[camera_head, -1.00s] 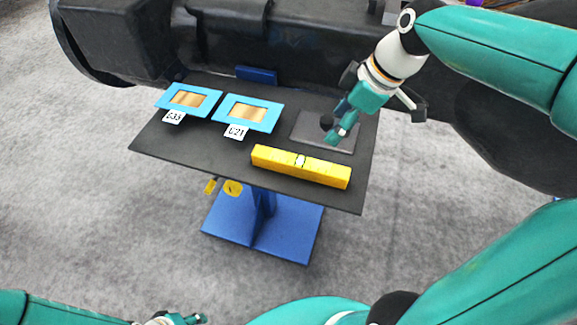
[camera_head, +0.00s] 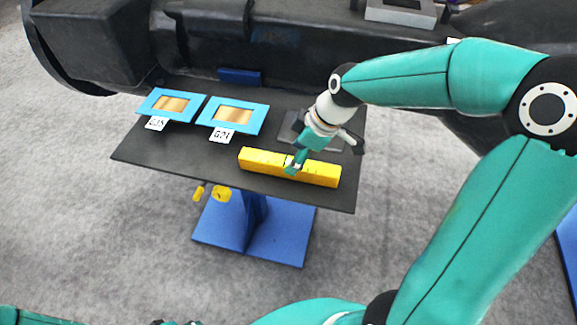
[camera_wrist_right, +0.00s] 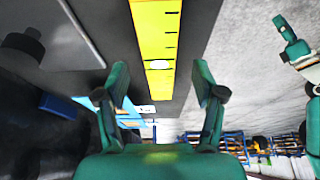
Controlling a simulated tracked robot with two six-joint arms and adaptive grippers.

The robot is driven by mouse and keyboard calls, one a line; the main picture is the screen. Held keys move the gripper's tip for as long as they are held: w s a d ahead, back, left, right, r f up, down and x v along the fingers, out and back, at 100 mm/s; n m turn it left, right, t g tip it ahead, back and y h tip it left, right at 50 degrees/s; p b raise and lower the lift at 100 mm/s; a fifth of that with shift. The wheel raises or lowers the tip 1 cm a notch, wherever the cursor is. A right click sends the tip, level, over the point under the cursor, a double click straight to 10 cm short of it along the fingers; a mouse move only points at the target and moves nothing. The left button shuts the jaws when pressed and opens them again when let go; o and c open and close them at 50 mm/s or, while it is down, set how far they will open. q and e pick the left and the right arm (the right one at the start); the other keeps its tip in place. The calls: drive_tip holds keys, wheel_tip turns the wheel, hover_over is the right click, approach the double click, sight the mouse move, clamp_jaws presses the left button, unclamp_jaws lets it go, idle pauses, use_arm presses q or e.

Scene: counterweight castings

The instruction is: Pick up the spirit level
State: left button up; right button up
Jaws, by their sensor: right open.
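The yellow spirit level (camera_head: 320,172) lies along the front right edge of the dark table, with a pale vial near its middle. My right gripper (camera_head: 294,167) is at the level's middle and covers part of it in the head view. In the right wrist view the level (camera_wrist_right: 155,30) runs lengthwise between the open fingers of my right gripper (camera_wrist_right: 160,82), one on each side. I cannot tell whether they touch it. My left gripper is only just in the head view at the bottom edge (camera_head: 176,322), mostly cut off, so its jaws cannot be judged.
Two blue-framed plates, left (camera_head: 172,104) and right (camera_head: 234,115), lie on the dark table (camera_head: 185,153) with white labels at their front edges. A grey plate (camera_head: 290,126) lies behind the level, partly hidden by my right arm. A large black casting (camera_head: 290,50) stands behind the table.

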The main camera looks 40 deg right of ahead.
drive_tip(key=x, duration=0.5)
drive_tip(key=shift+d+p, duration=0.1)
drive_tip(key=shift+p, duration=0.25)
drive_tip(key=shift+c, duration=0.2)
clamp_jaws()
